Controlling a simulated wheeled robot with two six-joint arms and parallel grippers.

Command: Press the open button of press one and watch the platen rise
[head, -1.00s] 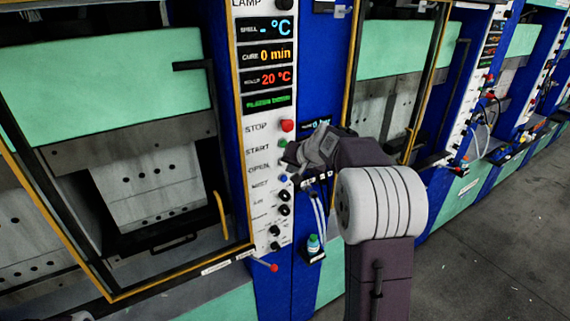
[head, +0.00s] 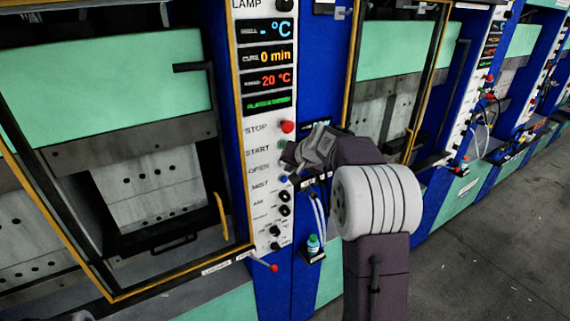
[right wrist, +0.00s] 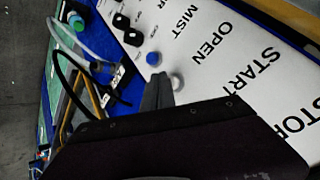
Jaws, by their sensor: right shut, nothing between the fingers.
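Press one's white control panel (head: 256,165) stands upright at centre-left in the head view, labelled STOP, START, OPEN and MIST. The open button (right wrist: 177,82) is a pale round knob in the right wrist view, beside the tip of my right gripper (right wrist: 158,92). Whether they touch I cannot tell. In the head view my right gripper (head: 290,157) is shut and empty in front of the panel and hides the open button. The platen (head: 130,145) is a grey block under the green upper body (head: 105,85). My left gripper is out of view.
A red stop button (head: 287,127) sits above my gripper, and a blue button (head: 283,179) is just below it. More presses stand to the right; grey floor (head: 500,240) is clear.

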